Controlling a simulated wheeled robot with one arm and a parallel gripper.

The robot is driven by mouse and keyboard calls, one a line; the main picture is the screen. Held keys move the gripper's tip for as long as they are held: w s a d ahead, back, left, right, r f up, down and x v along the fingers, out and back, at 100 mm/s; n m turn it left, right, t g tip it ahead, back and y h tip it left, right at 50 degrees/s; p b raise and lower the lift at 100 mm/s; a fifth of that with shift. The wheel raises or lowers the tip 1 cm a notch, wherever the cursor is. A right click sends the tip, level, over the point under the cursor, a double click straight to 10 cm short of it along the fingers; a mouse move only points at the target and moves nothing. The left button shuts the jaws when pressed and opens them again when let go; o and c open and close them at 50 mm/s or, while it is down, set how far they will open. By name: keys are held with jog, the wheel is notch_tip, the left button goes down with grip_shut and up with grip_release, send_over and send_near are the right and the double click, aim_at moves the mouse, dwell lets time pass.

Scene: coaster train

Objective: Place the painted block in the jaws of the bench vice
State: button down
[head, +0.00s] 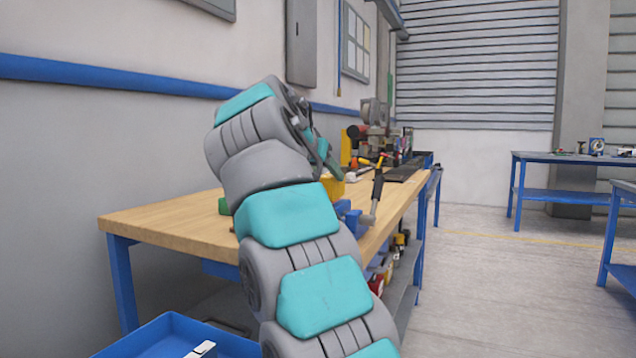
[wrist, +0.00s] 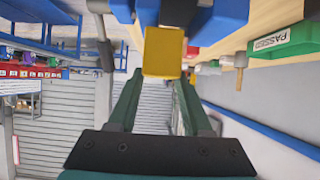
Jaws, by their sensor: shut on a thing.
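My gripper (wrist: 163,78) is shut on the painted block (wrist: 163,52), a yellow block held at the tips of its green fingers. In the head view the block (head: 334,191) shows just below my gripper (head: 328,165), partly behind my arm. The blue bench vice (head: 350,214) stands on the wooden bench below the block, mostly hidden by my arm. In the wrist view the vice's blue parts (wrist: 215,20) lie just beyond the block, with a dark part between them. I cannot tell whether the block is between the jaws or touching them.
The wooden bench (head: 165,222) runs back along the wall, with tools and machines at its far end. A green box marked PASSED (wrist: 285,40) is near the vice. A blue tray (head: 170,335) is at lower left. The floor at right is clear.

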jog(key=shift+w+a+p, duration=0.5)
jog(key=shift+w+a, duration=0.15)
jog(key=shift+a, duration=0.25)
jog(key=shift+s+d+f+b, duration=0.1)
jog(key=shift+f+b, duration=0.85)
jog(key=shift+f, duration=0.85)
jog(key=shift+f+b, duration=0.1)
jog(key=shift+b, duration=0.2)
jog(key=shift+f, duration=0.1)
jog(key=shift+c, duration=1.7)
grip_release()
jog(key=shift+r, duration=0.3)
jog(key=v, duration=1.1)
jog(key=shift+s+p, duration=0.35)
jog(key=shift+s, duration=0.05)
